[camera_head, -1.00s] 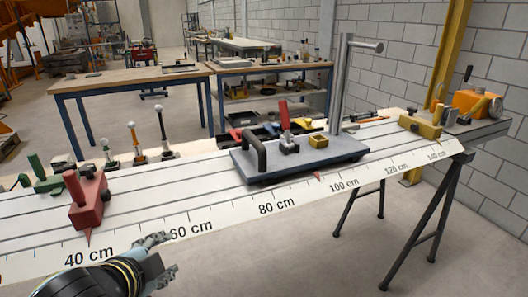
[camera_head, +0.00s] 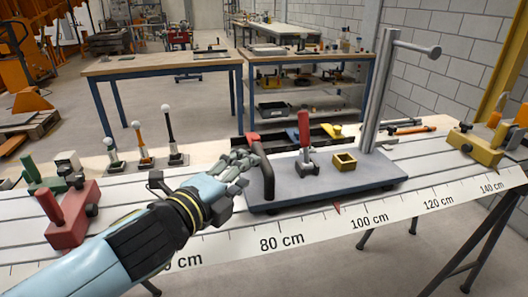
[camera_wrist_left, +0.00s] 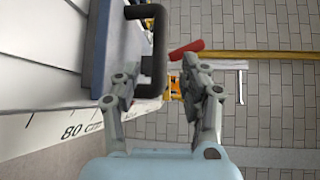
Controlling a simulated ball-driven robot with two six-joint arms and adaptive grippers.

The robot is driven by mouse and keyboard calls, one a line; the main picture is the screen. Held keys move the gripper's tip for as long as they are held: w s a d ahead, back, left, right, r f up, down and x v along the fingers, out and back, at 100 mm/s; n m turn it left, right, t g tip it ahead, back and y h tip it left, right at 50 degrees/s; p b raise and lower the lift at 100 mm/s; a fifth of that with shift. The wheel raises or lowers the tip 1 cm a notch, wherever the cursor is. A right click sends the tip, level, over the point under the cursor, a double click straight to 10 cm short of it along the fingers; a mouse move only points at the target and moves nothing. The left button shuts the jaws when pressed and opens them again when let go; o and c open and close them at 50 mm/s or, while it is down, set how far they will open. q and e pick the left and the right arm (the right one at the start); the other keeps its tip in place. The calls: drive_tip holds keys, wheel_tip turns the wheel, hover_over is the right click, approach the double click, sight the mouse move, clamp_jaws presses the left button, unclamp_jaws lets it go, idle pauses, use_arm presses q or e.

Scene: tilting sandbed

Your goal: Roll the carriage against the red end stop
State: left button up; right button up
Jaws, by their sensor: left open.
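The carriage (camera_head: 330,184) is a blue-grey plate on the rail table, its red pointer just short of the 100 cm mark. It carries a black handle (camera_head: 264,172) at its left end, a red lever (camera_head: 304,128), a brass block (camera_head: 344,162) and a tall grey post. The red end stop (camera_head: 72,216) stands far to the left, well apart from the carriage. My left gripper (camera_head: 243,160) is open at the handle. In the left wrist view the handle (camera_wrist_left: 158,50) shows between the open fingers (camera_wrist_left: 160,86); contact is unclear. My right gripper is out of view.
A green clamp (camera_head: 42,176) stands behind the red stop. Several ball-topped posts (camera_head: 140,140) line the table's back edge. A yellow block (camera_head: 474,146) sits on the rails at the right. The rails between red stop and carriage look clear where my arm does not cover them.

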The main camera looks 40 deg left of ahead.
sight(262, 159)
use_arm(q)
drive_tip(key=w, duration=0.4)
drive_tip(key=shift+a+f+p, duration=0.2)
drive_tip(key=shift+p, duration=0.2)
drive_tip(key=w, duration=0.3)
drive_tip(key=shift+w+a+f, duration=0.15)
drive_tip(key=shift+w+f, duration=0.1)
drive_tip(key=shift+f, duration=0.15)
drive_tip(key=c, duration=0.9)
clamp_jaws()
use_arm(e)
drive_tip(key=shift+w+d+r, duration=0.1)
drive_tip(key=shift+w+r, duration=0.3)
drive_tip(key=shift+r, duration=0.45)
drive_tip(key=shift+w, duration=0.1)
